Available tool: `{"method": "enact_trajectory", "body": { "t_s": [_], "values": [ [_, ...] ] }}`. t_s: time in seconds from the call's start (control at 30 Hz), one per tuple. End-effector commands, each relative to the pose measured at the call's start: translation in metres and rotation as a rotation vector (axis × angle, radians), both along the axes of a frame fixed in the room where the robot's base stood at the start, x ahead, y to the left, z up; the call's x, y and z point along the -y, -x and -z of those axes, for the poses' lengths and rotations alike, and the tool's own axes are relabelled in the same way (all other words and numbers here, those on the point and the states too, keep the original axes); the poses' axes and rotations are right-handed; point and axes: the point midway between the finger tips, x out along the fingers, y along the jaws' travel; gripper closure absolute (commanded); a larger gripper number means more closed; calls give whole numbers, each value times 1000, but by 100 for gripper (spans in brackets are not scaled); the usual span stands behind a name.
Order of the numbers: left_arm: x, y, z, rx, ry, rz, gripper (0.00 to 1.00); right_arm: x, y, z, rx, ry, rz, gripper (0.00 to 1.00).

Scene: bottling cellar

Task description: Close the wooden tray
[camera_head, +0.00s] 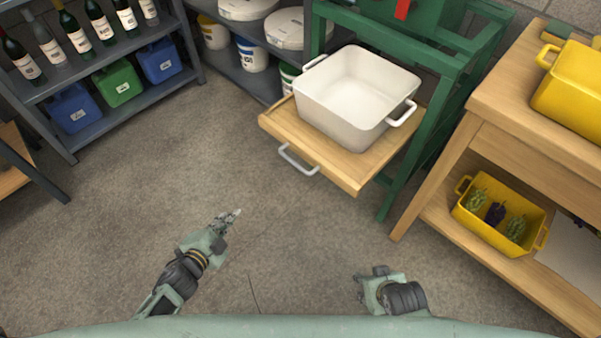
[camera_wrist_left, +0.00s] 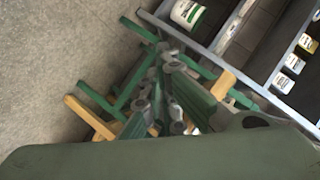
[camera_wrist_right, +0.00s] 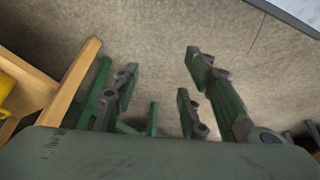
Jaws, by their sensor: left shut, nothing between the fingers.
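The wooden tray (camera_head: 368,165) is pulled out of the green frame (camera_head: 434,118) and has a grey bar handle (camera_head: 298,160) on its front. A white tub (camera_head: 340,118) with side handles stands upright on the tray. My left gripper (camera_head: 232,217) is shut and empty, below and left of the tray and apart from the handle. Its fingers lie together in the left wrist view (camera_wrist_left: 166,92). My right gripper (camera_wrist_right: 162,85) is open and empty, with its fingers spread in the right wrist view.
A wooden bench (camera_head: 474,120) at right holds a yellow tub (camera_head: 572,88) on top and a yellow bin of grapes (camera_head: 487,231) below. A shelf (camera_head: 130,102) with bottles and colored boxes stands upper left. The floor (camera_head: 130,190) in front of the tray is clear.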

Motion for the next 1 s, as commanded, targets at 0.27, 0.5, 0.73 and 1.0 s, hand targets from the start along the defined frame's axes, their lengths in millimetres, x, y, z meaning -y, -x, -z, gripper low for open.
{"method": "enact_trajectory", "body": {
  "t_s": [0.27, 0.5, 0.73, 1.0],
  "values": [
    [68, -30, -82, 426, -189, 349, 100, -4, -25, -63, 120, -19, 4, 60],
    [105, -16, -126, 633, -298, 516, 100, -2, -19, -109, 174, -26, 7, 60],
    [118, -20, -136, 666, -317, 542, 100, -2, -17, -121, 185, -28, 7, 60],
    [152, -57, -137, 666, -314, 539, 100, -3, -21, -121, 200, -32, 6, 60]
  ]
}}
